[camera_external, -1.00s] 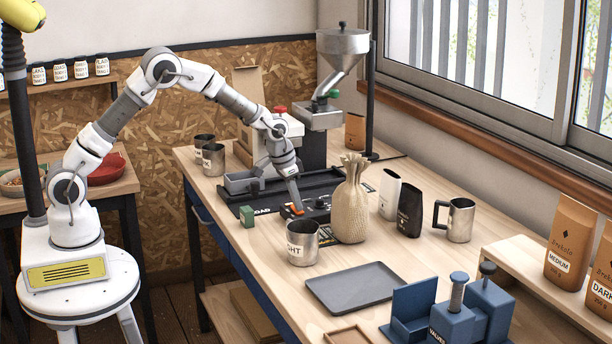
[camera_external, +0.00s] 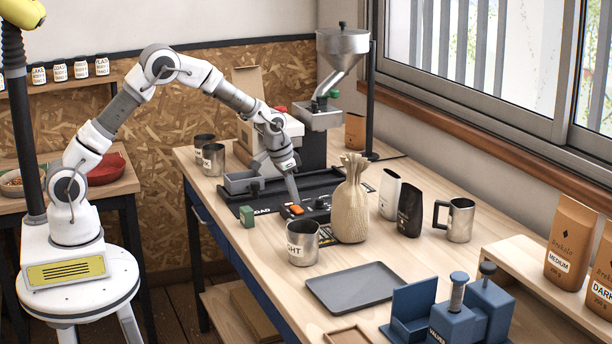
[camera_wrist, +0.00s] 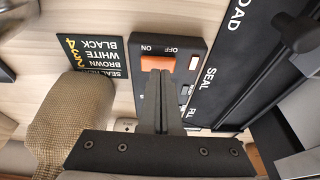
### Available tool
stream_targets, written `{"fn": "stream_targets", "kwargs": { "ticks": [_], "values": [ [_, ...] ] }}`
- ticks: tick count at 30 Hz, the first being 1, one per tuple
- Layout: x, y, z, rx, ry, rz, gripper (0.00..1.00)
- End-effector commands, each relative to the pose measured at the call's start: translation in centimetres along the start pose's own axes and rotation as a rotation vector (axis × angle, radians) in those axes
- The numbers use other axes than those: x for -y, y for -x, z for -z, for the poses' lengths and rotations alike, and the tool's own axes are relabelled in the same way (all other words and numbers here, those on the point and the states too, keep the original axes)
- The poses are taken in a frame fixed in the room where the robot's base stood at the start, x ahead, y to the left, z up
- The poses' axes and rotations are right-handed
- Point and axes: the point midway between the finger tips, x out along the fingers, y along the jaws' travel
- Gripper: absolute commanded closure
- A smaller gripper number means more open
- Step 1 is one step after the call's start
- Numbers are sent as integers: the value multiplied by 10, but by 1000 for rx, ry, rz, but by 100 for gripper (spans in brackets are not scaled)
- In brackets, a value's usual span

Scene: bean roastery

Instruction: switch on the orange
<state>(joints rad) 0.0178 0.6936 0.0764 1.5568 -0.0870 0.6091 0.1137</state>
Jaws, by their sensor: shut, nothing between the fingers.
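The orange rocker switch (camera_wrist: 158,62) sits on a black switch box (camera_wrist: 170,45) marked ON and OFF, with the lettering upside down in the wrist view. The switch also shows in the external view (camera_external: 297,210), on the bench beside the sealer. My gripper (camera_wrist: 161,75) is shut and empty, pointing down at the box. Its fingertips overlap the near edge of the orange switch in the wrist view. I cannot tell whether they touch it. In the external view my gripper (camera_external: 296,202) is just above and behind the switch.
A burlap sack (camera_external: 351,205) stands close to the right of the box. A label card (camera_wrist: 92,62) lies beside the box. A grey tray (camera_external: 368,287) lies farther forward.

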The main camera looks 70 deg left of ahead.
Motion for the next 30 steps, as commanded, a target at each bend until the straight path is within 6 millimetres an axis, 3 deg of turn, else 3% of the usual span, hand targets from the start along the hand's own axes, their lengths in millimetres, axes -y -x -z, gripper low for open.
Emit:
{"fn": "stream_targets", "kwargs": {
  "ticks": [5, 16, 22, 30],
  "values": [
    [1, 38, 12, -4, 0, 0, 100],
    [-6, 111, 9, -4, 0, 0, 100],
    [-7, 128, 9, -1, -1, 0, 100],
    [-7, 130, 8, 0, 0, 0, 100]
  ]
}}
